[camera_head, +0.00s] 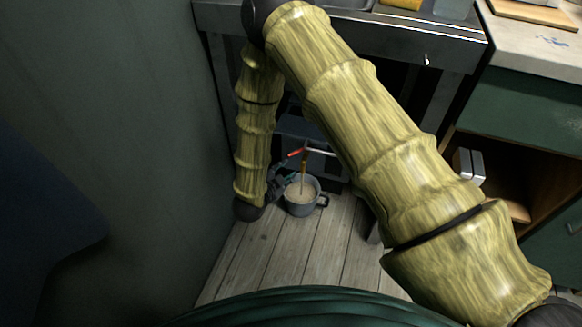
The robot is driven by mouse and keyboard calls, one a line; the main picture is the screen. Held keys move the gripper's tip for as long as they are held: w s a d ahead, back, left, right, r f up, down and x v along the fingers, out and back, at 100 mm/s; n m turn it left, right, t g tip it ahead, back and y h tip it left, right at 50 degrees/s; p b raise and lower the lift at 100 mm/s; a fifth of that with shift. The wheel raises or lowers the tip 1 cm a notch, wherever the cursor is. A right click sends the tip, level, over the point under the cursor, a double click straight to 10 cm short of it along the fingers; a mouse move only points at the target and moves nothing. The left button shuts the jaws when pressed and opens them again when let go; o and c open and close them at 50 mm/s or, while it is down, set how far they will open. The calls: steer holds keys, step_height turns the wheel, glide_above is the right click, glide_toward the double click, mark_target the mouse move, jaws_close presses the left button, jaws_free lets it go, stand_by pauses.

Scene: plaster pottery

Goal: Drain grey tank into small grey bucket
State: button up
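The small grey bucket (303,209) stands on the plank floor under the metal table, with a handle on its right side. Pale beige liquid (300,194) fills much of it. A thin brown stream (303,172) falls into it from a spout with a red-tipped lever (295,153). The dark body behind the spout may be the grey tank, but shadow and my arm hide most of it. My gripper (284,180) is small and dark, low down just left of the bucket and below the lever. Its fingers are too small and dark to read.
A metal table (455,48) with items on top stands above the bucket. A green cabinet with an open wooden shelf (510,170) is at right. A plain wall (150,120) is close on the left. Bare planks (290,255) lie in front of the bucket.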

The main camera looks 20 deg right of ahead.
mark_target(291, 155)
steer(key=w+a+f+m+h+b, duration=0.1)
steer(key=w+a+m+h+b, duration=0.2)
steer(key=m+b, duration=0.3)
steer(key=shift+g+h, duration=0.3)
steer(key=shift+g, duration=0.1)
steer(key=shift+b+x, duration=2.1)
steer(key=shift+x, duration=3.15)
steer(key=shift+r, duration=0.1)
jaws_close()
